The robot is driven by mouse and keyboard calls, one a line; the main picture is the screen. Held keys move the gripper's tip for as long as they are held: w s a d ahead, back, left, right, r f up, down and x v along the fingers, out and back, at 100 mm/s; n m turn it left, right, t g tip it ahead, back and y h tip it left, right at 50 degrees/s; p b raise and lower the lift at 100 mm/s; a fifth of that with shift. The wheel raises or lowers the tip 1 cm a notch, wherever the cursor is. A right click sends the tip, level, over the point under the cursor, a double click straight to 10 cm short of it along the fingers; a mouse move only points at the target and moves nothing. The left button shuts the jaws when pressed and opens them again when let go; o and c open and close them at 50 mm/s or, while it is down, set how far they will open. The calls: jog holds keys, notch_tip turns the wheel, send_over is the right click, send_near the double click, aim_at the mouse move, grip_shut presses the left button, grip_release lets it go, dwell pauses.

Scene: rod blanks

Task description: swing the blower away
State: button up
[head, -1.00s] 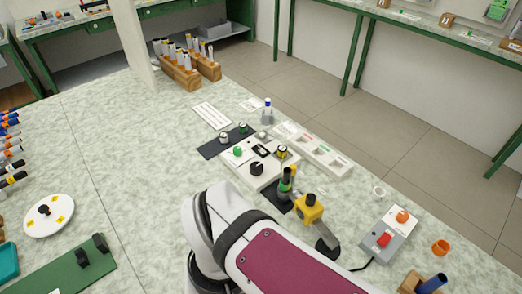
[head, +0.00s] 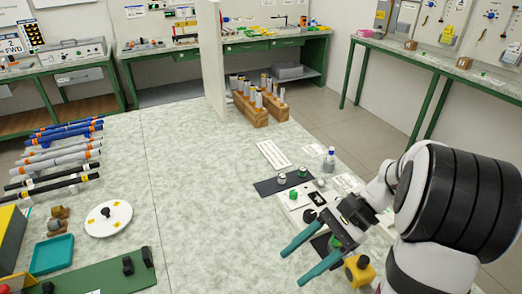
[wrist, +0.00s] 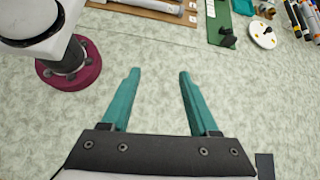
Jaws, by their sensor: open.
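The blower (head: 359,270), which I take to be the yellow block with a dark knob, stands at the lower right of the head view. My arm hides its stand and part of the black pad beside it. A dark and green upright piece (head: 335,242) beside it is partly covered by my gripper. My gripper (head: 294,267) has two teal fingers, spread open and empty, in front of the blower to its left in the head view. In the wrist view the open fingers (wrist: 159,74) have only bare tabletop between them. The blower does not show there.
A control panel (head: 293,197) with knobs lies behind my gripper, partly hidden. A small bottle (head: 329,160) and wooden racks of rods (head: 249,111) stand farther back. A white disc (head: 108,218) and green board (head: 100,275) lie left. The middle of the table is clear.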

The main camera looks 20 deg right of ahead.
aim_at(350, 259)
jog(key=s+d+f+m+t, duration=0.1)
jog(key=d+f+m+t, duration=0.1)
jog(key=d, duration=0.3)
jog(key=s+d+f+m+t+y, duration=0.1)
jog(key=d+f+m+t, duration=0.1)
jog(key=d, duration=0.3)
jog(key=s+d+f+m+t, duration=0.1)
jog(key=d+f+m+t, duration=0.1)
jog(key=d+m+t, duration=0.1)
jog(key=shift+s+d+f+m+t+y, duration=0.2)
jog(key=shift+d+t, duration=0.15)
jog(key=shift+d, duration=0.3)
jog(key=shift+s+d+f+m+t+y, duration=0.1)
jog(key=shift+s+d+t+y, duration=0.2)
jog(key=shift+d, duration=0.35)
jog(key=s+d+f+m+t+h, duration=0.4)
jog(key=s+d+f+m+t, duration=0.2)
jog(key=s+d+t, duration=0.15)
jog(key=x, duration=1.4)
jog(key=shift+w+f, duration=0.2)
grip_shut()
